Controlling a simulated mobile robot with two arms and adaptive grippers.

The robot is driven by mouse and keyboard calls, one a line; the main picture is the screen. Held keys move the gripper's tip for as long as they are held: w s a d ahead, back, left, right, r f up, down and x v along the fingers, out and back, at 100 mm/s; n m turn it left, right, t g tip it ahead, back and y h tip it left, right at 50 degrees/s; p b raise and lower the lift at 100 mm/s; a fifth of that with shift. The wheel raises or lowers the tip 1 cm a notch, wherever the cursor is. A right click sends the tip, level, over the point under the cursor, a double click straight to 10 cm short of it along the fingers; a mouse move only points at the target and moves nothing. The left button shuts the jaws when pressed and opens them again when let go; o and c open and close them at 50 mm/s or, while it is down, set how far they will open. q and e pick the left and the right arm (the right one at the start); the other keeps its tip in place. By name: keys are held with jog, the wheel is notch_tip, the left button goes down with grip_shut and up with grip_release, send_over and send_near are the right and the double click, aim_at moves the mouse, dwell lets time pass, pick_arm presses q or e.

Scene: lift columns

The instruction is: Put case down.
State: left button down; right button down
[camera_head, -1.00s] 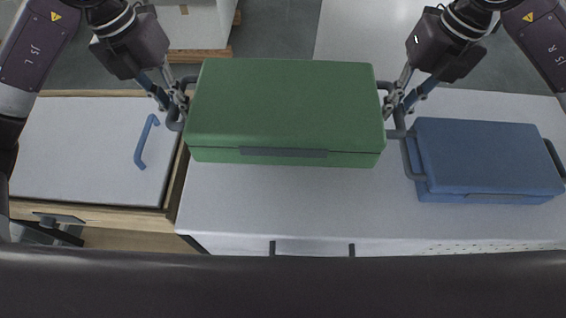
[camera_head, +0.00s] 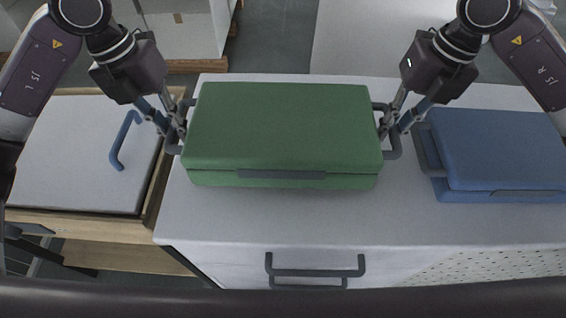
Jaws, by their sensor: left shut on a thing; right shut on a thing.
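The green case (camera_head: 281,128) is level, with a grey handle on each short side and a grey latch strip on its front. My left gripper (camera_head: 176,135) is shut on its left handle. My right gripper (camera_head: 386,130) is shut on its right handle. The case is over the white worktop (camera_head: 240,224), close to its surface. I cannot tell whether its underside touches the top.
A blue case (camera_head: 502,150) stands on the worktop just right of my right gripper, its left handle close by. Left is a lower white lid (camera_head: 75,160) with a blue handle (camera_head: 120,140) in a wooden frame. The worktop's front strip is clear.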

pick_arm(q)
jog(key=shift+a+f, duration=0.1)
jog(key=shift+a, duration=0.05)
pick_arm(e)
jog(key=shift+d+f, duration=0.1)
dwell(0.4)
